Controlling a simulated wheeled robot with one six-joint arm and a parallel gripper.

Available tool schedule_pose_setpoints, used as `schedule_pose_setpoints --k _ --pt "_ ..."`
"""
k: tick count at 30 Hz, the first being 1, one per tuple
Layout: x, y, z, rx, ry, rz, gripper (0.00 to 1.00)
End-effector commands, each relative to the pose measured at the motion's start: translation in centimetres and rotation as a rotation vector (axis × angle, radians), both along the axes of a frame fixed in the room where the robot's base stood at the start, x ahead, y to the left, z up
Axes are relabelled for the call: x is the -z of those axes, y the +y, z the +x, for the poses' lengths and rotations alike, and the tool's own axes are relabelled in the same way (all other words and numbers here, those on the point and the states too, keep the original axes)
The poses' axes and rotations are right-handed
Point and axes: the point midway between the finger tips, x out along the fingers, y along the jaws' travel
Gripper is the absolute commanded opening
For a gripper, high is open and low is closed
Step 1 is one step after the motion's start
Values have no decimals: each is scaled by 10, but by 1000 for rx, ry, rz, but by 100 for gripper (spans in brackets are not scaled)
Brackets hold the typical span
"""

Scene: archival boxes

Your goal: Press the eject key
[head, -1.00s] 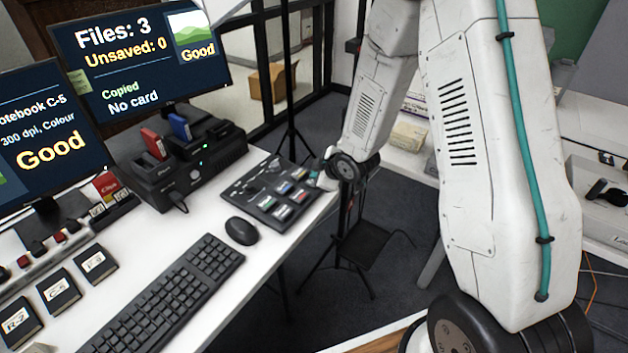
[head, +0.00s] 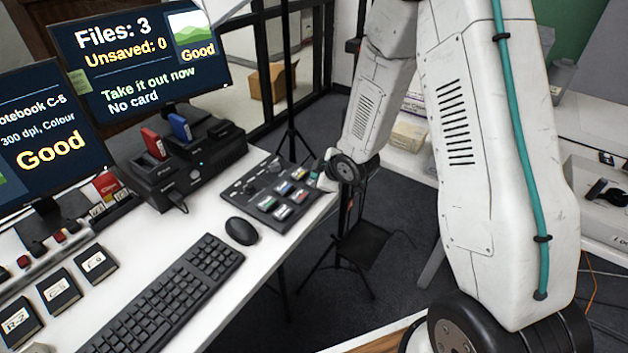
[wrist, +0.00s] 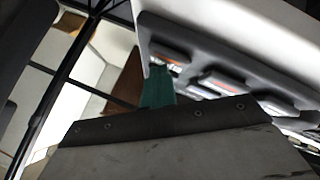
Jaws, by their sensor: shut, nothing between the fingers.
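The dark key panel (head: 243,187) lies near the right end of the white desk. It has several coloured keys and some knobs, but the labels are too small to tell which is the eject key. My gripper (head: 314,176) is at the panel's far right corner, beside the coloured keys. In the wrist view its teal fingertips (wrist: 158,88) are shut and empty, overlapping the edge of the panel (wrist: 190,45). Whether they touch a key cannot be told. The right screen (head: 140,55) reads "Take it out now" and "No card".
A black card dock (head: 190,165) holds a red card (head: 153,143) and a blue card (head: 180,127) left of the panel. A mouse (head: 241,231) and keyboard (head: 180,300) lie in front. A tripod (head: 290,130) stands behind.

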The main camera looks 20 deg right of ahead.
Motion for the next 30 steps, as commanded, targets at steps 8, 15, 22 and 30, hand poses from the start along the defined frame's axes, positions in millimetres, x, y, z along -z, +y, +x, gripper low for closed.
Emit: schedule_pose_setpoints --k 8,15,22,30 --pt "-14 0 0 -1 0 -1 0" --pt "-15 0 0 0 0 0 0" --pt "-25 0 0 1 -2 0 0" --pt "-53 0 0 -1 -3 -1 0"
